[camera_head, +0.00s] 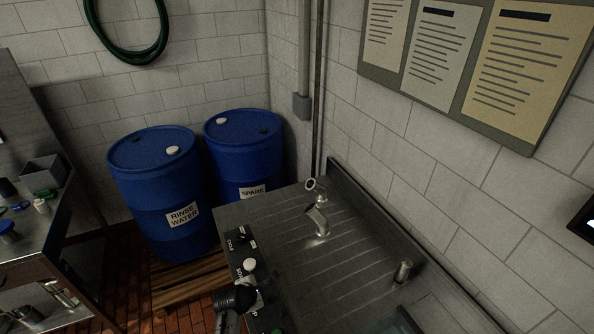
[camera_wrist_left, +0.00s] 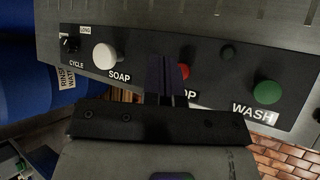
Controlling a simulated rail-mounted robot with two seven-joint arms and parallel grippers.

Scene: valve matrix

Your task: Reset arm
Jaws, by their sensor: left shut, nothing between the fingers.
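My left gripper (camera_head: 243,297) is at the bottom of the head view, in front of the control panel on the front of the metal counter. In the left wrist view its dark fingers (camera_wrist_left: 165,75) are together and empty. They point at the panel (camera_wrist_left: 212,68) between the white SOAP knob (camera_wrist_left: 104,56) and the red button (camera_wrist_left: 184,71), partly covering the red button and its label. I cannot tell whether the fingertips touch the panel. A green WASH button (camera_wrist_left: 267,92) is at the right and a small black CYCLE switch (camera_wrist_left: 70,43) at the left. My right gripper is not in view.
The metal counter (camera_head: 345,265) has a faucet (camera_head: 317,220) and stands against the tiled wall. Two blue barrels (camera_head: 150,190) (camera_head: 232,160), labelled RINSE WATER and SPARE, stand left of it on wooden slats. A workbench (camera_head: 50,235) is at the far left.

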